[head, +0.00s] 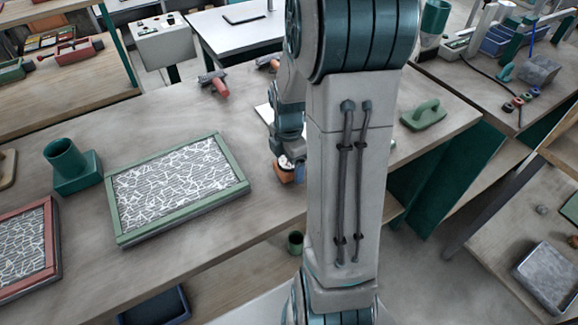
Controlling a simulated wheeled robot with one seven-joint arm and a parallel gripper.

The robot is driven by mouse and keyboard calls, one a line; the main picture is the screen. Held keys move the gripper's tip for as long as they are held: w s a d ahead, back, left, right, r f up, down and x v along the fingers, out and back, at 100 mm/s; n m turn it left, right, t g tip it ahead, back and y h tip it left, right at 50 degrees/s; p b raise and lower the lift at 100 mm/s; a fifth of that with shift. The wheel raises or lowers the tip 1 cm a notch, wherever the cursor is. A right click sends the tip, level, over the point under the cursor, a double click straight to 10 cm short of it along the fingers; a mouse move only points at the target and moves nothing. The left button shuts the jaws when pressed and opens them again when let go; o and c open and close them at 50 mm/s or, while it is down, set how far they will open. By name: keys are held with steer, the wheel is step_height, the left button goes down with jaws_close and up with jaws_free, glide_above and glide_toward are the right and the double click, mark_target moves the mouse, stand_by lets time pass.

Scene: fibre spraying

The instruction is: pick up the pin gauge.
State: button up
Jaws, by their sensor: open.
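My arm comes down through the middle of the head view, and its wrist reaches to the bench behind the column-like link. My gripper (289,160) is small and partly hidden there, low over the bench near its front edge. Right under it is a small orange-brown block-like thing (284,174) with a pale top. It may be the pin gauge or its holder, but I cannot tell for sure. The fingers are too small to make out clearly, and no held object shows. I cannot tell whether they touch the orange-brown thing.
On the bench (160,112) lie a green-framed panel (172,183), a red-framed panel (22,245), a green cup on a block (70,163), a red-handled tool (215,84) and a green float (424,114). A small green cup (295,242) stands below the bench edge.

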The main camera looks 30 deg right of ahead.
steer(key=c, duration=1.2)
steer(key=shift+r, duration=0.1)
